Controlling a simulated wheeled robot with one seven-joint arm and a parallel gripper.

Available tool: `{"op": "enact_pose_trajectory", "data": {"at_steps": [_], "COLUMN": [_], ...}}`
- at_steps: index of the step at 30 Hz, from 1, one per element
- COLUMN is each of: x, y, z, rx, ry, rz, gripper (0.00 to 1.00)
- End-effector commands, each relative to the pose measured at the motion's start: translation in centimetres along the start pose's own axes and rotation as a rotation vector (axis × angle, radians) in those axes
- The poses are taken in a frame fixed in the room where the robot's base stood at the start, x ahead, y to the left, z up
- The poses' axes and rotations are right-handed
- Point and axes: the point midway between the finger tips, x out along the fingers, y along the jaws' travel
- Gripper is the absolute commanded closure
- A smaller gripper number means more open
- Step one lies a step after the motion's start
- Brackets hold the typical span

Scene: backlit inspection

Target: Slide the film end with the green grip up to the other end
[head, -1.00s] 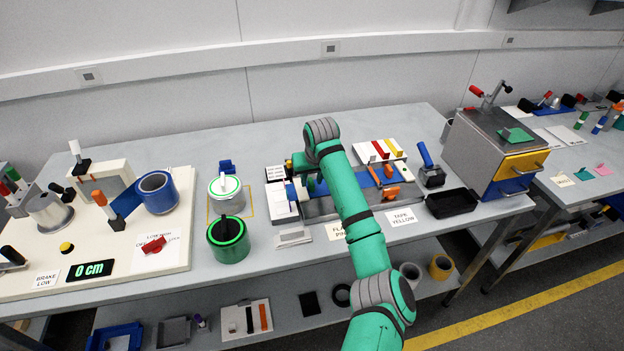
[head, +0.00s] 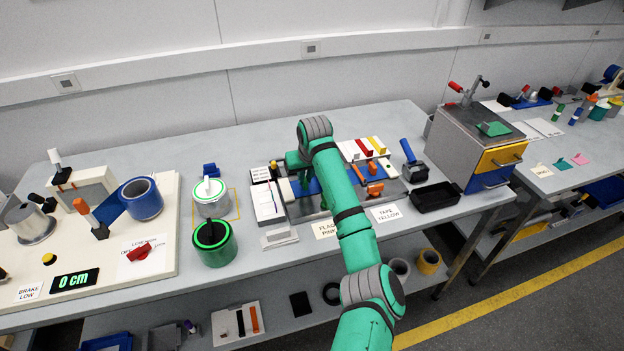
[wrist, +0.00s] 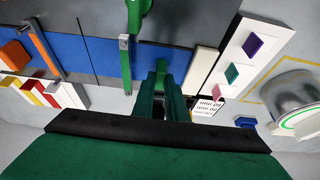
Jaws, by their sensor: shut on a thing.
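The blue film lies across a grey splicing plate (head: 395,190); it also shows in the wrist view (wrist: 105,55). A thin dark line crosses it left of centre there; I cannot tell whether the ends touch. My gripper (wrist: 164,88) is over the film, its fingers close together on the green grip (wrist: 161,66), which they mostly hide. In the head view my own arm covers much of this spot. An orange block (wrist: 15,53) sits on the film at far left in the wrist view. A slim orange bar (wrist: 42,50) and a slim green bar (wrist: 127,65) cross the film.
A white board with coloured blocks (wrist: 225,72) lies right of my gripper in the wrist view. In the head view, a green-rimmed can (head: 214,243) stands left and a black tray (head: 435,196) right. A grey box with drawers (head: 485,145) stands farther right.

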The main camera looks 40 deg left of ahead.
Motion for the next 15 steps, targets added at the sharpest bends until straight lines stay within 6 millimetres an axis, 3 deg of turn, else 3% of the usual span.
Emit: {"op": "enact_pose_trajectory", "data": {"at_steps": [9, 10, 11, 12, 15], "x": [0.02, 0.02, 0.02, 0.02, 0.04], "y": [0.02, 0.01, 0.0, -0.03, -0.13], "z": [-0.1, -0.1, -0.1, -0.11, -0.14], "rx": [-0.003, -0.003, -0.003, -0.004, -0.005], "ry": [0.0, 0.0, 0.0, 0.0, 0.0], "rz": [0.0, 0.0, 0.0, 0.0, -0.001], "gripper": [1.0, 0.81, 0.73, 0.69, 0.69]}}
